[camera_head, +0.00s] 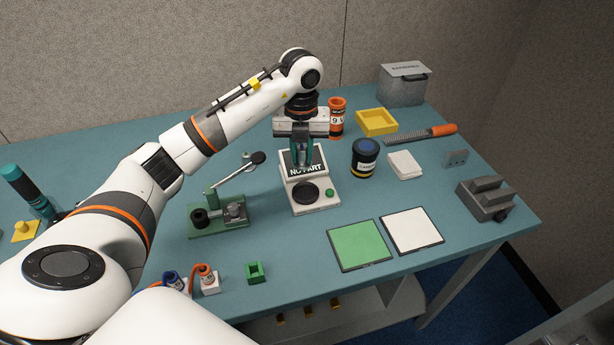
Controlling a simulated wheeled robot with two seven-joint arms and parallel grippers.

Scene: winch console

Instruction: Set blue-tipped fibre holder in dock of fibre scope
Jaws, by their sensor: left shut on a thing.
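My left gripper (303,160) points down at the back of a white instrument (300,204) with a dark label panel, a black round part and a green button, likely the fibre scope. Its jaws are shut on a small dark teal thing that the fingers mostly hide. I cannot tell whether that thing touches the instrument. A small white block with a blue top (172,278) stands at the front left, partly behind my arm. I cannot tell which piece is the blue-tipped fibre holder. My right gripper is out of view.
Green (359,245) and white (411,231) mats lie front right. A blue-lidded jar (365,158), orange can (337,118) and yellow tray (377,122) stand behind.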

